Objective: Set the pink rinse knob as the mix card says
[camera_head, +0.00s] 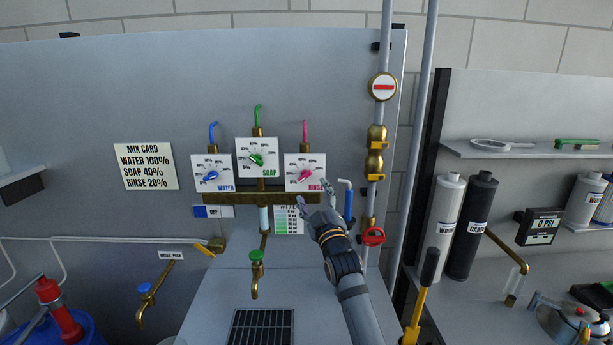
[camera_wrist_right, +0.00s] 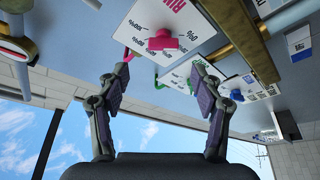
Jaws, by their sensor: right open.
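The mix card (camera_head: 146,167) on the grey panel reads water 100%, soap 40%, rinse 20%. The pink rinse knob (camera_head: 306,175) sits on the white rinse dial plate (camera_head: 291,183), at the right end of the row of dials. Its exact setting is too small to read. My right gripper (camera_head: 314,196) is open and empty, just below and in front of the rinse dial. In the right wrist view the pink knob (camera_wrist_right: 162,40) lies beyond and between the two spread fingertips (camera_wrist_right: 160,75), apart from them. My left gripper is not in view.
The blue water knob (camera_head: 211,175) and green soap knob (camera_head: 257,159) are to the left of the rinse dial. A brass manifold (camera_head: 225,198) runs under the dials. A blue-handled pipe (camera_head: 348,205) and red valve wheel (camera_head: 372,236) stand close on the right.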

